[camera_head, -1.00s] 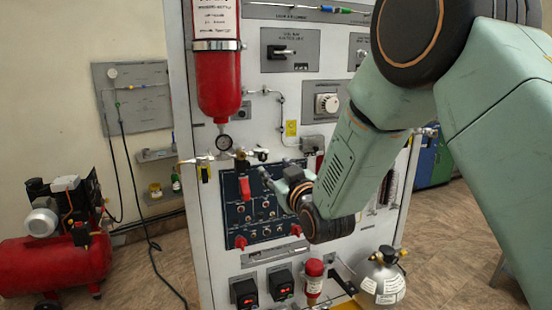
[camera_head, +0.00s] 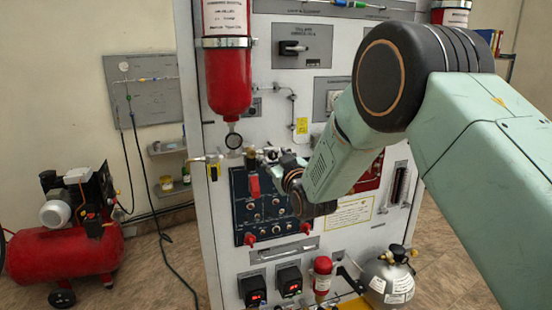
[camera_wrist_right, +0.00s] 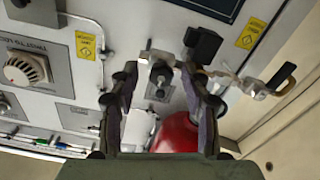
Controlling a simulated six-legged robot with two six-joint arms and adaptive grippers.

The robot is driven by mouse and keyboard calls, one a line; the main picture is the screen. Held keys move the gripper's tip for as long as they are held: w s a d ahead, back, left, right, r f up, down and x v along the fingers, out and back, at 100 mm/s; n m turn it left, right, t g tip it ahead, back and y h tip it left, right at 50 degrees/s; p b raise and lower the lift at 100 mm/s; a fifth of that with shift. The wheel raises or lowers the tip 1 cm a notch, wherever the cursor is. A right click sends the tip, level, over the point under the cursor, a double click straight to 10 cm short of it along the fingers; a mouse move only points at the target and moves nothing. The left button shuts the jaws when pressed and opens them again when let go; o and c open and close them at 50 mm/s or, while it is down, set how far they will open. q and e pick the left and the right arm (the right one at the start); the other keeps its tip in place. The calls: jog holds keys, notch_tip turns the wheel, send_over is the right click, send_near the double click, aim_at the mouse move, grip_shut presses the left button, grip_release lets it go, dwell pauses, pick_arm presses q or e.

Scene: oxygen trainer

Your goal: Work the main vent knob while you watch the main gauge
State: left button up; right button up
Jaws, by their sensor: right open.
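The round gauge (camera_head: 234,141), with a pale face and dark rim, hangs under the red cylinder in the head view. Its needle is too small to read. My right gripper (camera_head: 262,155) is just right of it, in front of the panel. In the right wrist view my right gripper (camera_wrist_right: 165,85) is open, its two fingers on either side of a small metal fitting with a dark knob (camera_wrist_right: 158,76), which may be the main vent knob. I cannot tell whether the fingers touch it. My left gripper is not in view.
The red cylinder (camera_head: 229,82) is close above the gripper; it also shows in the wrist view (camera_wrist_right: 176,134). A brass pipe with a black lever (camera_wrist_right: 282,77) lies right of the fingers. A red compressor (camera_head: 70,252) stands at left.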

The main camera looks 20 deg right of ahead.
jog(key=shift+a, duration=0.15)
jog(key=shift+c, duration=0.4)
jog(key=shift+s+r, duration=0.2)
jog(key=shift+s, duration=0.15)
jog(key=c, duration=0.6)
grip_shut()
